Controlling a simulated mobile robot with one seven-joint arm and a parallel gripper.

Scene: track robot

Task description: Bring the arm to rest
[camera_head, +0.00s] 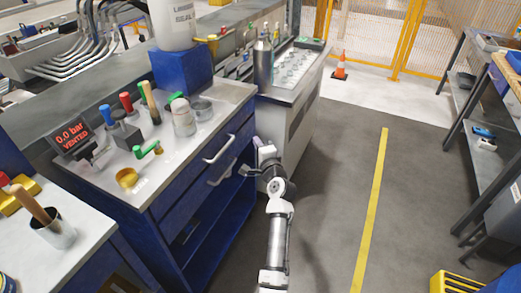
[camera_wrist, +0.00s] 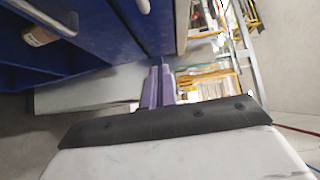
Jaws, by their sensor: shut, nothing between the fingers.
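My gripper (camera_head: 256,141) is at the end of my white and grey arm, which reaches up from the bottom middle of the head view. It appears beside the right end of the blue drawer cabinet (camera_head: 190,195), in front of the grey bench (camera_head: 297,125); the exact gap cannot be told. In the wrist view its purple fingers (camera_wrist: 159,78) are together with nothing between them. The blue cabinet front with a metal handle (camera_wrist: 45,16) fills the upper left of that view.
The worktop (camera_head: 165,175) carries several coloured valves, jars and a red-lit display (camera_head: 72,138) reading 0.0 bar VENTED. Clear floor with a yellow line (camera_head: 371,210) lies right of my arm. A shelf rack (camera_head: 485,110) and a yellow crate (camera_head: 455,283) stand at the right.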

